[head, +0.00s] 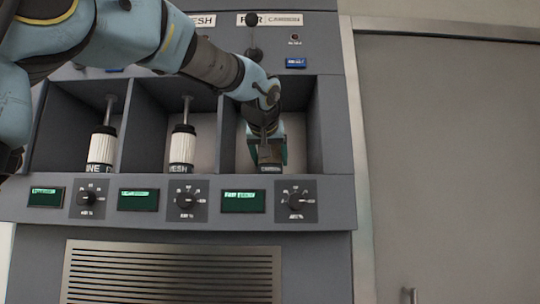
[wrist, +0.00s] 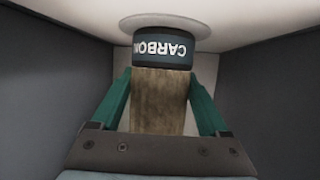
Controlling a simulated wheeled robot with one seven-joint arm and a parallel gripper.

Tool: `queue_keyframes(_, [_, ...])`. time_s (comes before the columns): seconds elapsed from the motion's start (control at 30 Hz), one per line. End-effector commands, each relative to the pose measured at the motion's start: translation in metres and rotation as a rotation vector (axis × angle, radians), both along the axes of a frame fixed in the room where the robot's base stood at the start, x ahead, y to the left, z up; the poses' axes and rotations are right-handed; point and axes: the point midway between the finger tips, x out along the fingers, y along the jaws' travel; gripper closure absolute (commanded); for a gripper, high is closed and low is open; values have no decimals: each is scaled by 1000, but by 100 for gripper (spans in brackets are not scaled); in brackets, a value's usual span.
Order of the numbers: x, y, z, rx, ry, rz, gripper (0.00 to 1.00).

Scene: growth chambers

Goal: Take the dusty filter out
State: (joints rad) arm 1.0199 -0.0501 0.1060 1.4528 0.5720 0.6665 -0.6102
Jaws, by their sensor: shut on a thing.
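The dusty filter (wrist: 158,95) has a brown, dirty body and a dark band lettered CARBON, upside down in the wrist view. Its band end is at a pale round disc (wrist: 165,22) on the bay surface; I cannot tell if they touch. My gripper (wrist: 160,85) is shut on the filter, with a green finger on each side of the body. In the head view my gripper (head: 268,150) reaches into the right bay and hides most of the filter there.
Two white filters stand in the left bay (head: 102,148) and middle bay (head: 182,146), each under a metal rod. Dark bay walls (head: 315,130) close in on both sides. Green displays (head: 243,201) and knobs (head: 296,199) line the ledge below. A large grey door (head: 450,160) is at right.

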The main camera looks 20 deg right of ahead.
Motion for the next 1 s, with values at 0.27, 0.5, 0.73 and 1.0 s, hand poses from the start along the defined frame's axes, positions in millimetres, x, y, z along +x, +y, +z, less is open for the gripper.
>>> queue_keyframes(0.27, [0,0,0,0,0,0,86])
queue_keyframes(0.5, [0,0,1,-1,-2,0,87])
queue_keyframes(0.73, [0,0,9,-2,-3,0,87])
queue_keyframes(1.0, [-8,5,33,-4,-3,-1,87])
